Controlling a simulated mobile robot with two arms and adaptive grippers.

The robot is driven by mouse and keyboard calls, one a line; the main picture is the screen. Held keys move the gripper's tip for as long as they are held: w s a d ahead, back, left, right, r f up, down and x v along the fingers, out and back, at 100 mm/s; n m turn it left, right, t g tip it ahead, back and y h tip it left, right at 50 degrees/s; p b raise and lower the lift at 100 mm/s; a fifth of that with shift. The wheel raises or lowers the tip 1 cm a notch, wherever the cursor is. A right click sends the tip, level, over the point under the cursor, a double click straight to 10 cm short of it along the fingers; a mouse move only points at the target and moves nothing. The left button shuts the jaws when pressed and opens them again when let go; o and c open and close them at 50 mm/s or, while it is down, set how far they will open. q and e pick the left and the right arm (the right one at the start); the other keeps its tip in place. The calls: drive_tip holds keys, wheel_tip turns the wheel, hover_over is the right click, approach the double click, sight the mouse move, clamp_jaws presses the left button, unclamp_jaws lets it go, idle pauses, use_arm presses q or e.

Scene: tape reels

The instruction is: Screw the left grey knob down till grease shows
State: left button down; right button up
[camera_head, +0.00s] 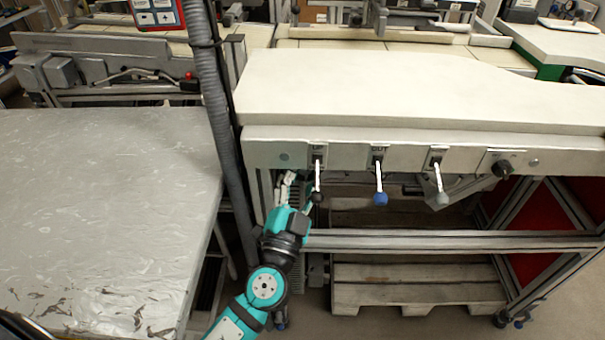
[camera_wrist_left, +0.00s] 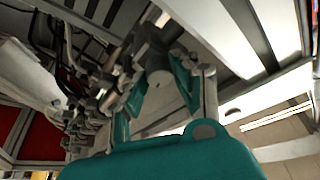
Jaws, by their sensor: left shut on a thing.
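My left gripper (camera_head: 287,187) is under the front edge of the cream-topped machine, left of the lever with the black knob. In the left wrist view its teal and grey fingers stand on both sides of a grey round knob (camera_wrist_left: 160,88), and the gripper is shut on it. The knob is hidden in the head view by the gripper and the machine edge. Grey fittings (camera_wrist_left: 105,98) sit to the left of the held knob in the wrist view. I cannot make out any grease. My right gripper is in neither view.
Levers with a black knob (camera_head: 317,197), a blue knob (camera_head: 380,198) and a grey knob (camera_head: 442,198) hang from the machine's front panel (camera_head: 345,155). A ribbed grey hose (camera_head: 226,140) runs upright left of my arm. A wooden pallet (camera_head: 415,272) lies below the frame.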

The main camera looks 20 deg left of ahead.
use_arm(q)
drive_tip(key=shift+m, duration=0.3)
drive_tip(key=c, duration=1)
unclamp_jaws()
drive_tip(key=v, duration=1.2)
